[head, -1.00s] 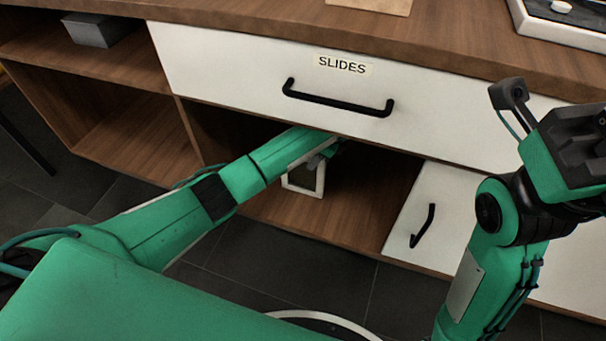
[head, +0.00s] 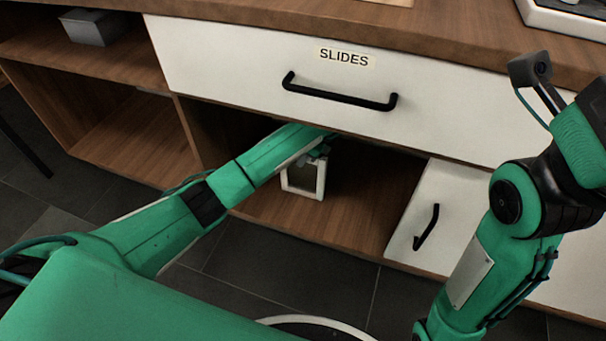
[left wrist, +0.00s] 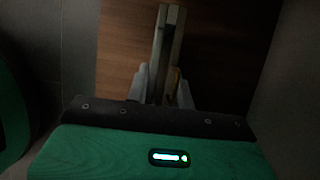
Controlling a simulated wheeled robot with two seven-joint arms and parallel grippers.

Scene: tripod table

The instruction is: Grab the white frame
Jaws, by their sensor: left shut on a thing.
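The white frame (head: 319,182) stands in the open cubby under the drawer labelled SLIDES. It is a small white rectangle around a dark panel. My left arm reaches into the cubby from the left. My left gripper (head: 318,153) is at the frame's top edge, partly hidden by my arm and the drawer's shadow. In the left wrist view the frame (left wrist: 173,35) shows edge-on between the fingers (left wrist: 160,88), and the gripper is shut on it. My right arm is raised at the right of the head view, and its fingers are not visible.
The drawer (head: 240,75) with its black handle (head: 338,95) hangs above the cubby. A white cabinet door (head: 408,228) stands to the right. A grey box (head: 95,27) sits on the left shelf. The cubby floor (head: 350,222) right of the frame is clear.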

